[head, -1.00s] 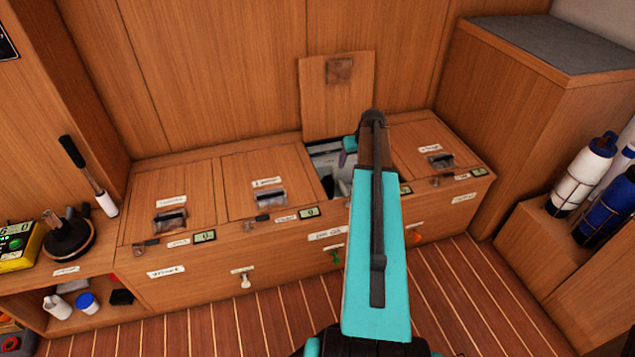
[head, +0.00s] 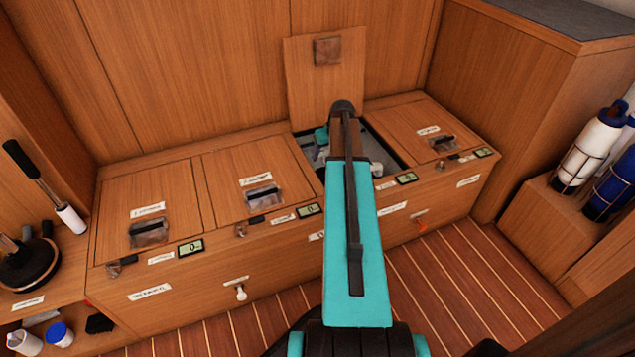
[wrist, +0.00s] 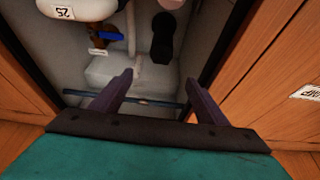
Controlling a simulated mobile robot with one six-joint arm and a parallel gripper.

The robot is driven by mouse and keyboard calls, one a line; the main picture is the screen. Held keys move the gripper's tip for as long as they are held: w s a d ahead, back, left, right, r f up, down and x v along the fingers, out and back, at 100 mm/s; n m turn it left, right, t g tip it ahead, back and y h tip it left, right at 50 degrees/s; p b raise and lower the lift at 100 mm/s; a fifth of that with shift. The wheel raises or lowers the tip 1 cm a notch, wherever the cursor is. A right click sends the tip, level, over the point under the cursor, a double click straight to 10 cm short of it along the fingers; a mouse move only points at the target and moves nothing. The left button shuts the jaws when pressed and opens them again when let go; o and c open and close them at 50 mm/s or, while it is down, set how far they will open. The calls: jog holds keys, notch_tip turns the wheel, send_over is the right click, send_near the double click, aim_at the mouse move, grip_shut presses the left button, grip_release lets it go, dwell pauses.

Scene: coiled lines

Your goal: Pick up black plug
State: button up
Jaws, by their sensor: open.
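A black object (wrist: 162,36), likely the black plug, stands inside the open locker in the wrist view. It has a rounded top and a wider lower part. My gripper (wrist: 158,78) is open and empty, with its two dark fingers at the locker opening. The black object lies beyond the fingertips, roughly in line with the gap between them, and apart from them. In the head view my arm covers much of the open locker (head: 384,142), and I cannot make out the plug or my fingers there.
The locker's lid (head: 322,85) stands raised against the back wall. In the wrist view, a white tank (wrist: 80,8), a blue-handled valve (wrist: 108,37), a pale hose and a pale block (wrist: 120,76) crowd the left side inside. A wooden side wall (wrist: 228,68) bounds the right. Closed lids (head: 250,178) flank it.

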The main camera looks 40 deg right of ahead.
aim_at(322, 168)
dwell(0.3)
jog(key=shift+b+x, duration=1.35)
jog(key=shift+x, duration=2.95)
jog(key=shift+b+x, duration=1.45)
jog(key=shift+x, duration=1.15)
jog(key=shift+a, duration=0.1)
jog(key=c, duration=1.3)
jog(key=shift+o, duration=0.2)
jog(key=shift+r, duration=0.1)
